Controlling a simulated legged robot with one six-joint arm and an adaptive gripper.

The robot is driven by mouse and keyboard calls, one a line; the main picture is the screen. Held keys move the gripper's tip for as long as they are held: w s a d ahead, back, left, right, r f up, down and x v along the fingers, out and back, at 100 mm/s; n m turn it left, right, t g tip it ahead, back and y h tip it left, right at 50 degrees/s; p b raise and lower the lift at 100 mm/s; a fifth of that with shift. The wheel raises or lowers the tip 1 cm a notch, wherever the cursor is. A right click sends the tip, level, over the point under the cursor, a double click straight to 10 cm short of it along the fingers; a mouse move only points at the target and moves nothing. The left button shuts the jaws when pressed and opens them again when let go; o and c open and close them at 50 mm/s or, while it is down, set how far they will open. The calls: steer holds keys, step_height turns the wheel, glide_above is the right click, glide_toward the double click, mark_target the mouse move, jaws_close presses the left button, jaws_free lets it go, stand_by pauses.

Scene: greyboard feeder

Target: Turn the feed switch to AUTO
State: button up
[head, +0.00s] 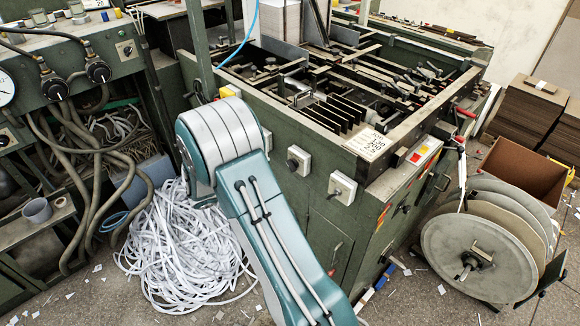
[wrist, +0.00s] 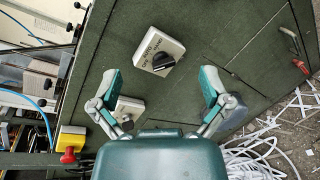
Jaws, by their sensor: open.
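The switch plate (wrist: 170,46) is off-white on the dark green machine front, with small dark lettering and a black knob (wrist: 156,61) set across it. The plate lies beyond and between the fingertips, with no contact visible. A second light switch (wrist: 130,106) is partly hidden behind the left finger. In the head view, similar switches show on the green front, one in the middle (head: 298,160) and one to the right (head: 342,188); my arm hides the gripper there.
A yellow box with a red button (wrist: 70,143) sits at lower left in the wrist view. White strips (head: 185,245) are heaped on the floor by the machine. Reel discs (head: 470,255) stand at right. A cabinet with hoses (head: 85,150) stands at left.

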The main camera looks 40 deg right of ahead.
mark_target(290, 168)
steer(key=w+f+n+t+h, duration=0.2)
steer(key=w+f+n+t, duration=0.15)
steer(key=f, duration=0.45)
steer(key=d, duration=0.4)
steer(key=w+d, duration=0.1)
steer(key=d, duration=0.6)
steer(key=shift+w+d+r, duration=0.15)
steer(key=shift+d, duration=0.2)
steer(key=shift+g, duration=0.35)
steer(key=c, duration=1.2)
